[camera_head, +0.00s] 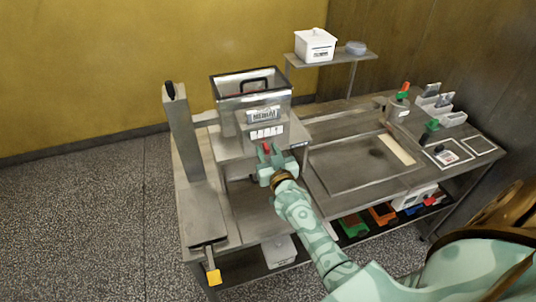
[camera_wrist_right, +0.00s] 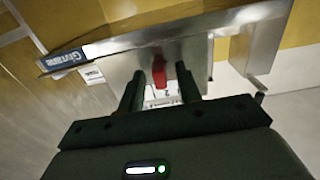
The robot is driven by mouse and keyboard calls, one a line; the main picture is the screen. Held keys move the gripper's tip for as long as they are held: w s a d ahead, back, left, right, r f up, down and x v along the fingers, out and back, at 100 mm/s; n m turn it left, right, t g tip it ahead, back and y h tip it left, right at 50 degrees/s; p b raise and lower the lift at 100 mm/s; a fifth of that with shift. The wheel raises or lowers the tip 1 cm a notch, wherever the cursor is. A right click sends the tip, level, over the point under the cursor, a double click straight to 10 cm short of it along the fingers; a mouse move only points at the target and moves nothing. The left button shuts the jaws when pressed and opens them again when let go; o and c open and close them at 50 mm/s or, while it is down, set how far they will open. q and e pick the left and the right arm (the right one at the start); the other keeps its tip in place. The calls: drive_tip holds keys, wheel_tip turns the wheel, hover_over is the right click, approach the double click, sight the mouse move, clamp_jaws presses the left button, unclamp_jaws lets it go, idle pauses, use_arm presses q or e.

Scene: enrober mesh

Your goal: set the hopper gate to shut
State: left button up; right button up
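The hopper (camera_head: 232,104) is a clear-walled box with a dark rim, standing on the machine at the back left of the bench. A small red gate handle (camera_head: 266,147) shows below its front, under a white marked label (camera_head: 267,132). My right gripper (camera_head: 266,158) is at the handle, fingers pointing toward the machine. In the right wrist view the red handle (camera_wrist_right: 159,70) lies between the two dark fingertips, which stand apart with visible gaps on both sides. I cannot tell the gate's setting; the gripper hides part of the area. My left gripper is not in view.
A tall grey post (camera_head: 182,135) with a black top stands left of the hopper. A shelf (camera_head: 333,59) behind holds a white box (camera_head: 315,45). A flat tray (camera_head: 355,165) lies to the right. Coloured bins (camera_head: 381,213) sit on the lower shelf.

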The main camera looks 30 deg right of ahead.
sight(277, 140)
clamp_jaws()
drive_tip(key=d, duration=0.2)
drive_tip(key=s+d, duration=0.1)
drive_tip(key=d, duration=0.1)
drive_tip(key=shift+d, duration=0.15)
drive_tip(key=shift+c, duration=0.6)
unclamp_jaws()
drive_tip(key=shift+o, duration=0.6)
drive_tip(key=shift+d, duration=0.15)
drive_tip(key=shift+s, duration=0.1)
